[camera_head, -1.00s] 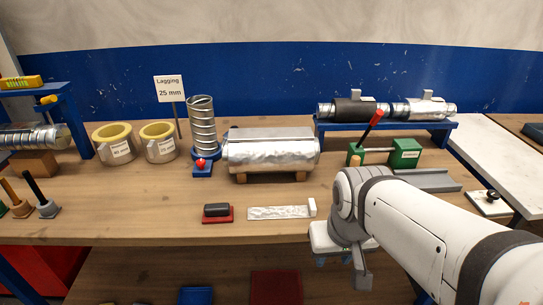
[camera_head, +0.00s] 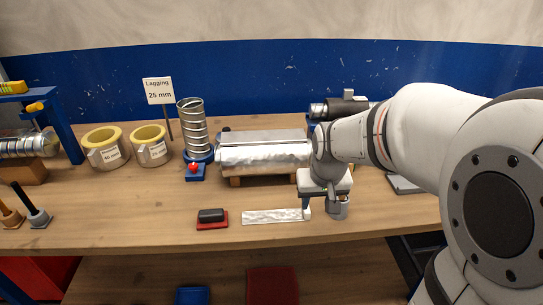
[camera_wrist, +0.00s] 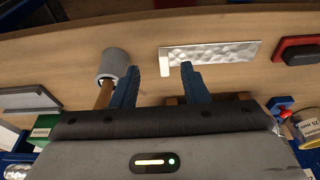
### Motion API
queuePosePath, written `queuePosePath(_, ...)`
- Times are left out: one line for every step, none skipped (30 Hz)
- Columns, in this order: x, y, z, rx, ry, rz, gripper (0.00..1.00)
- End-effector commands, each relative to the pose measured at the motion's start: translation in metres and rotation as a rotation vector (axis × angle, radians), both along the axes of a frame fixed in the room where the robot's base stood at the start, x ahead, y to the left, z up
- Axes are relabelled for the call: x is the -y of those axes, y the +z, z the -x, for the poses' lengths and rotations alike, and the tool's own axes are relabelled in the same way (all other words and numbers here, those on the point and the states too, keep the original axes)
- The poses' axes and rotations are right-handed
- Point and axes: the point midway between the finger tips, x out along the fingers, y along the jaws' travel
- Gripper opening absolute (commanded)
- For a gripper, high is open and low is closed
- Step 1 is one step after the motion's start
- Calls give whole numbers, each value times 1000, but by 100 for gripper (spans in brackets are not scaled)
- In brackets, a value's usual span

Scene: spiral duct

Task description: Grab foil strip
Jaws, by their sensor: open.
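The foil strip (camera_head: 272,216) is a flat, crinkled silver strip lying on the bench near its front edge. It also shows in the wrist view (camera_wrist: 215,54), with a small pale tab (camera_wrist: 164,62) at its end nearest my gripper. My gripper (camera_head: 319,203) points down at the strip's right end. In the wrist view its blue fingers (camera_wrist: 159,69) are apart, with the tab just beyond and between their tips. Nothing is held. Whether the fingers touch the tab or bench I cannot tell.
A black block on a red base (camera_head: 212,217) lies left of the strip. Behind are the foil-wrapped duct (camera_head: 262,152) and a spiral duct (camera_head: 192,128).

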Motion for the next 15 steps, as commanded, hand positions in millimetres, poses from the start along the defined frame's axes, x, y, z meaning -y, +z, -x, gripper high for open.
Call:
queuePosePath(1,-1,-14,-2,0,0,41)
queuePosePath(1,-3,-21,1,-1,0,41)
queuePosePath(1,-5,-28,3,-1,0,41)
queuePosePath(1,-7,-33,6,-1,0,41)
queuePosePath(1,-8,-38,8,-1,0,41)
queuePosePath(1,-10,-41,9,-1,0,41)
queuePosePath(1,-12,-44,9,0,0,41)
queuePosePath(1,-14,-46,10,0,0,41)
queuePosePath(1,-18,-48,10,0,0,41)
queuePosePath(1,-21,-49,10,0,-1,41)
queuePosePath(1,-25,-50,10,0,-1,41)
queuePosePath(1,-30,-51,10,0,-1,41)
queuePosePath(1,-33,-52,9,1,-1,41)
queuePosePath(1,-36,-52,10,1,-1,41)
queuePosePath(0,-39,-54,11,1,-1,41)
